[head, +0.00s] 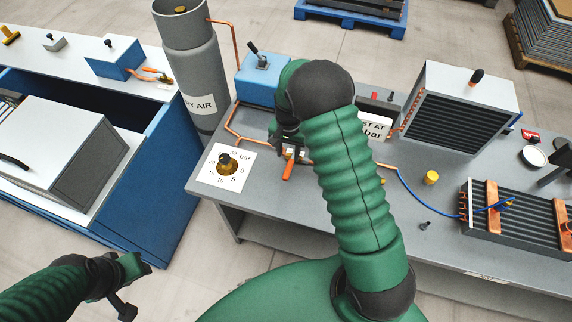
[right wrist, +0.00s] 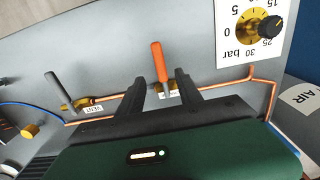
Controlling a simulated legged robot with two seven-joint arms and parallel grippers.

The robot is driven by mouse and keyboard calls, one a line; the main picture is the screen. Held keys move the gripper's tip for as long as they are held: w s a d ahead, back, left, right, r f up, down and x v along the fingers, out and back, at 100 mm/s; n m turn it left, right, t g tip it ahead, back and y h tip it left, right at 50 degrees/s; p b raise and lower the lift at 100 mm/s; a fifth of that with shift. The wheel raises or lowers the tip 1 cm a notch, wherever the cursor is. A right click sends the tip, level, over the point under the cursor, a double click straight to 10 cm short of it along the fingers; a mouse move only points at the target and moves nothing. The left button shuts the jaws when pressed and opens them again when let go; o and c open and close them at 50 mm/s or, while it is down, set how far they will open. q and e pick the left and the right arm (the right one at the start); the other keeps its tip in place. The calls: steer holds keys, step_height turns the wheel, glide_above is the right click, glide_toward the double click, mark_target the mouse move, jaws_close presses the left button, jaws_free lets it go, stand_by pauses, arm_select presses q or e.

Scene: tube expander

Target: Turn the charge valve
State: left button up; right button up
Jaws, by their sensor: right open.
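The charge valve has an orange lever handle (right wrist: 159,62) and sits on the copper pipe in the right wrist view; its white label is partly covered. In the head view the orange handle (head: 288,169) points toward the table's front edge. My right gripper (right wrist: 161,88) is open, with one dark finger on each side of the valve and a gap to the handle on both sides. In the head view the right gripper (head: 289,143) is largely hidden by my arm. My left gripper (head: 130,285) hangs off the table at the lower left, its jaw gap unclear.
A VENT valve with a grey handle (right wrist: 59,90) stands beside the charge valve on the same pipe. A pressure dial (head: 228,163) lies at the table's left end. A grey DRY AIR cylinder (head: 198,75), blue box (head: 262,78) and finned unit (head: 460,95) stand around.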

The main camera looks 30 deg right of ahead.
mark_target(288, 169)
steer(key=f, duration=0.2)
steer(key=f+p, duration=0.1)
steer(key=f, duration=0.5)
steer(key=shift+s+a+f+p, duration=0.15)
steer(key=shift+s+a+p, duration=0.05)
steer(key=shift+a+p, duration=0.15)
steer(key=shift+f, duration=0.3)
steer(key=shift+w, duration=0.1)
steer(key=shift+d, duration=0.15)
steer(key=shift+c, duration=0.4)
steer(key=shift+d, duration=0.1)
steer(key=c, duration=0.5)
jaws_close()
